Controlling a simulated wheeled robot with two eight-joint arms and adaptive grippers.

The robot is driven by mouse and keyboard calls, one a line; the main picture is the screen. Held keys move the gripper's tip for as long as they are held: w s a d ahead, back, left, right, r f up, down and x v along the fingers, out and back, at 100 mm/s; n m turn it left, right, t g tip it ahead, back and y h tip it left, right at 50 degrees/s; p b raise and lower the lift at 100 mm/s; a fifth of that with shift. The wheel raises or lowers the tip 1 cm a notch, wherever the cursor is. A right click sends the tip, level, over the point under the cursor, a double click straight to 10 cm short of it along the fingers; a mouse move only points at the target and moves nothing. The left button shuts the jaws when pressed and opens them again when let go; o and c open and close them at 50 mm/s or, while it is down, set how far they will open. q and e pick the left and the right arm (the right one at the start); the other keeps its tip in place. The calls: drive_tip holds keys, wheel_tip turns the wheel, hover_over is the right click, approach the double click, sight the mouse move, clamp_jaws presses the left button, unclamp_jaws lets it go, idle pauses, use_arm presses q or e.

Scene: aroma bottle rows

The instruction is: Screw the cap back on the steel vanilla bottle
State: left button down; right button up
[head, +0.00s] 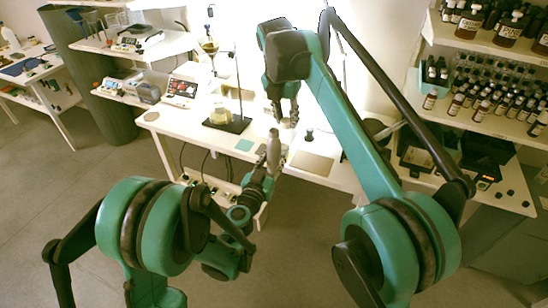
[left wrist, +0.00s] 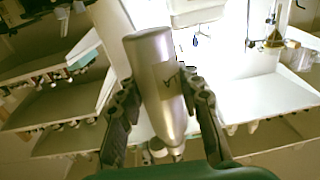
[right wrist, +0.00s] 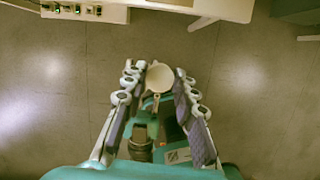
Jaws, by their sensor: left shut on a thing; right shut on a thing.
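The steel vanilla bottle (head: 273,153) is a silver cylinder, held roughly upright in front of the table edge. My left gripper (head: 268,172) is shut around its body. In the left wrist view the bottle (left wrist: 157,70) lies between the fingers of the left gripper (left wrist: 160,92), its tapered end toward the bottom of the picture. My right gripper (head: 287,117) is above the bottle, shut on a small pale cap (head: 286,123). In the right wrist view the round cap (right wrist: 160,77) sits between the fingertips of the right gripper (right wrist: 160,85). Cap and bottle look apart in the head view.
Shelves of brown bottles (head: 508,30) stand at the right. Open floor lies left of the table.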

sight(274, 129)
drive_tip(key=a+r+n, duration=0.1)
drive_tip(key=r+n, duration=0.1)
drive_tip(key=s+a+r+n+y, duration=0.1)
drive_tip(key=a+r+n, duration=0.1)
drive_tip(key=shift+a+r+n, duration=0.15)
drive_tip(key=shift+r+n, duration=0.15)
drive_tip(key=shift+f, duration=2.05)
drive_tip(key=shift+f, duration=0.1)
drive_tip(key=shift+f, duration=0.75)
drive_tip(key=shift+f, duration=0.6)
